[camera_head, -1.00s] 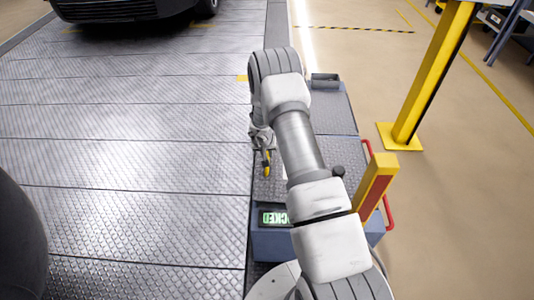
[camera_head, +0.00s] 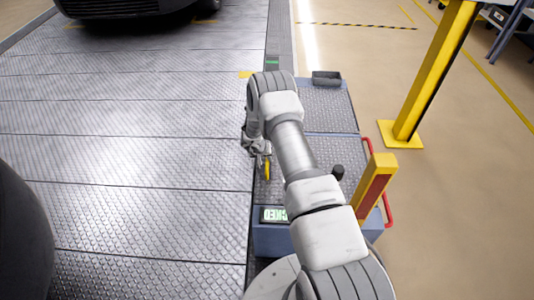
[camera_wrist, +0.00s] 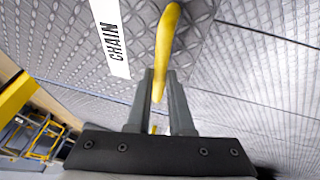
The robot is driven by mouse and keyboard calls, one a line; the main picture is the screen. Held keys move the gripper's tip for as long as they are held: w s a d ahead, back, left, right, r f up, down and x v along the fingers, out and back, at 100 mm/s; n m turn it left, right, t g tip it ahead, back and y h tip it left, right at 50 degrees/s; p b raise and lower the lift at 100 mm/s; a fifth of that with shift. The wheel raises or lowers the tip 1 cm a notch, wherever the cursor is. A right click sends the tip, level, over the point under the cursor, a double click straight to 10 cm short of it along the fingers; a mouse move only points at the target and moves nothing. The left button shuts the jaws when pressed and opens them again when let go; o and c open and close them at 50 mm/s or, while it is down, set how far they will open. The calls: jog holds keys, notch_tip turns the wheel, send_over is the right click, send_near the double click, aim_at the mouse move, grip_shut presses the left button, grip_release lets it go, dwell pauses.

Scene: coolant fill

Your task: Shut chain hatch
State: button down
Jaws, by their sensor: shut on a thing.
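The chain hatch lid (camera_wrist: 205,18) is a grey tread plate with a white label reading CHAIN (camera_wrist: 112,38) in the wrist view. A yellow bar handle (camera_wrist: 165,35) runs from it between the fingers of my gripper (camera_wrist: 160,85), which is shut on it. In the head view the yellow handle (camera_head: 267,170) shows below my gripper (camera_head: 262,152), over the tread-topped unit at the right edge of the metal floor. My arm covers much of this unit. I cannot tell exactly how far the lid is raised.
A yellow-and-red post (camera_head: 374,188) and a red rail (camera_head: 387,208) stand right of my arm. A yellow column (camera_head: 430,75) stands further right. A dark car (camera_head: 125,5) is at the back.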

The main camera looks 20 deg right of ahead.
jog(key=shift+a+f, duration=0.15)
jog(key=shift+f, duration=0.15)
jog(key=c, duration=0.8)
grip_release()
jog(key=shift+r, duration=0.1)
jog(key=shift+r, duration=0.3)
jog(key=p+v, duration=0.7)
jog(key=v, duration=0.9)
jog(key=shift+s+a+r, duration=0.2)
jog(key=shift+s+a, duration=0.05)
jog(key=shift+r, duration=0.1)
